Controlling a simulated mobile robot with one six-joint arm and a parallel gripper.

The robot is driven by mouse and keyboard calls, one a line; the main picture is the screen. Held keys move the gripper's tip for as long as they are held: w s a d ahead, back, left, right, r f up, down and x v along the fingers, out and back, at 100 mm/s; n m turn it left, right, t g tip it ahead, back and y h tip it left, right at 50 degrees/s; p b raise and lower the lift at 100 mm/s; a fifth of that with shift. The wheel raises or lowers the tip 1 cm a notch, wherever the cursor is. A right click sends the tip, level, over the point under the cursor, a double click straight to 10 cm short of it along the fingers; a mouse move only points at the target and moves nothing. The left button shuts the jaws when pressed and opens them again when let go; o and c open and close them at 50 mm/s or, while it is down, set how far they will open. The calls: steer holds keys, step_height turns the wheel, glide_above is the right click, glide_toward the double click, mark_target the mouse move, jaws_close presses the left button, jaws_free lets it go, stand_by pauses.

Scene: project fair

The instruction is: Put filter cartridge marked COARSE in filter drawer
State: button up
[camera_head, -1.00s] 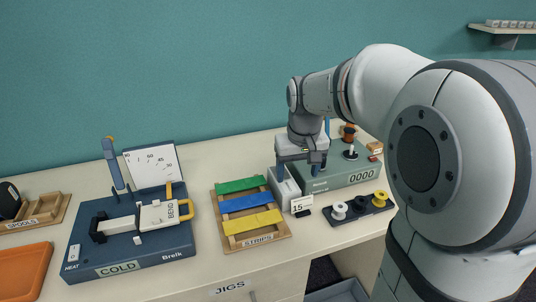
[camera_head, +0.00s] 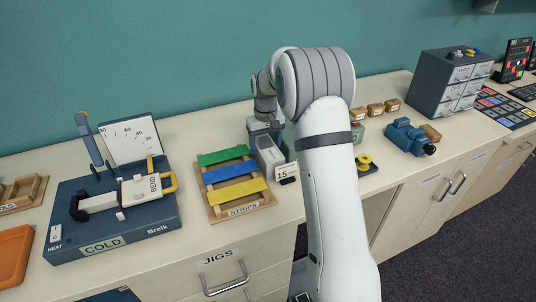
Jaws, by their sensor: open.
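I cannot make out a cartridge marked COARSE or a drawer marked for filters. Several small tan blocks, one of them a labelled block (camera_head: 375,110), stand at the back right, but their lettering is too small to read. A dark cabinet (camera_head: 432,84) with several labelled grey drawers stands further right, its labels also unreadable. My gripper (camera_head: 264,126) is open, pointing down above a pale grey open-topped bin (camera_head: 270,158) near the back of the bench. Its fingertips are partly hidden, and I see nothing held.
A tray of coloured strips (camera_head: 264,199) and a bending device (camera_head: 125,234) lie left of my arm. A blue motor-like device (camera_head: 405,137) and a yellow spool (camera_head: 364,162) lie right. My arm covers the bench's middle. A keypad panel (camera_head: 505,105) lies far right.

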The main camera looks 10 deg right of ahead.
step_height(320, 180, down, 4)
steer(key=shift+s+f+p, duration=0.1)
steer(key=shift+s+p, duration=0.05)
steer(key=shift+p, duration=0.2)
steer(key=shift+c, duration=0.2)
steer(key=c, duration=0.9)
